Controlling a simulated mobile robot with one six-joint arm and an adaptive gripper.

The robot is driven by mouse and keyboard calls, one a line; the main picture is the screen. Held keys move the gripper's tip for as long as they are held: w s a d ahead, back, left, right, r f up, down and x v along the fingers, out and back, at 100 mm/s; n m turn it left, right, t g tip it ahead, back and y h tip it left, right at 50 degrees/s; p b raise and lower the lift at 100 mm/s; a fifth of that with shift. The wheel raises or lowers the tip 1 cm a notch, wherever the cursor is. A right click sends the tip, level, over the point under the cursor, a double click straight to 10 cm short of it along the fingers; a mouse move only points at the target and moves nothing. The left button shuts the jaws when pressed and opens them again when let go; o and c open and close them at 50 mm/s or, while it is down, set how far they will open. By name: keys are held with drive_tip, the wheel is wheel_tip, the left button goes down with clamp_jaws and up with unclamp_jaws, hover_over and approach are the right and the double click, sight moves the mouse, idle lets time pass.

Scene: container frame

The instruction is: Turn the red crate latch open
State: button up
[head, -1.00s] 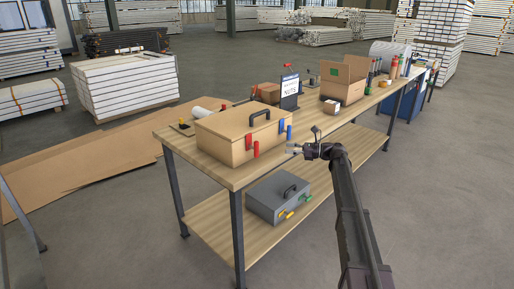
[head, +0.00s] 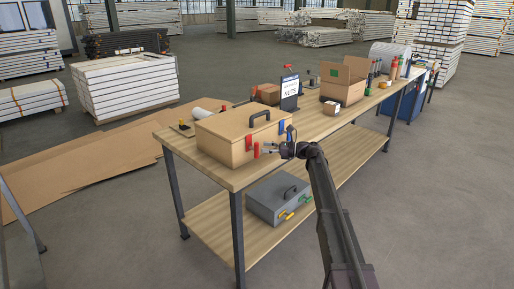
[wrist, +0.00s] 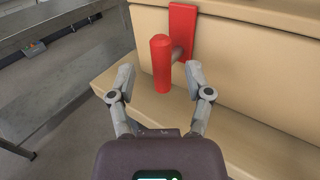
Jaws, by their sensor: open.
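The tan crate (head: 222,144) stands on the wooden workbench. On its front is the red latch (head: 256,150), a red plate with a red handle that hangs upright. A blue latch (head: 281,127) sits farther right on the same front. My gripper (head: 266,149) is at the crate's front, beside the red handle. In the wrist view the red latch handle (wrist: 161,64) stands between and just beyond the fingertips of my open gripper (wrist: 158,75). The red plate (wrist: 182,32) is fixed to the crate's wall (wrist: 250,50). I cannot tell whether a finger touches the handle.
A grey case (head: 277,196) with yellow and green latches lies on the lower shelf (head: 215,232). A sign (head: 290,92), an open cardboard box (head: 343,87) and other items stand farther along the bench. Clear floor lies in front of the bench.

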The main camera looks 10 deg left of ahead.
sight(257, 146)
drive_tip(key=shift+w+a, duration=0.15)
drive_tip(key=shift+a, duration=2.05)
clamp_jaws()
drive_tip(key=shift+d, duration=0.2)
drive_tip(key=shift+a, duration=0.1)
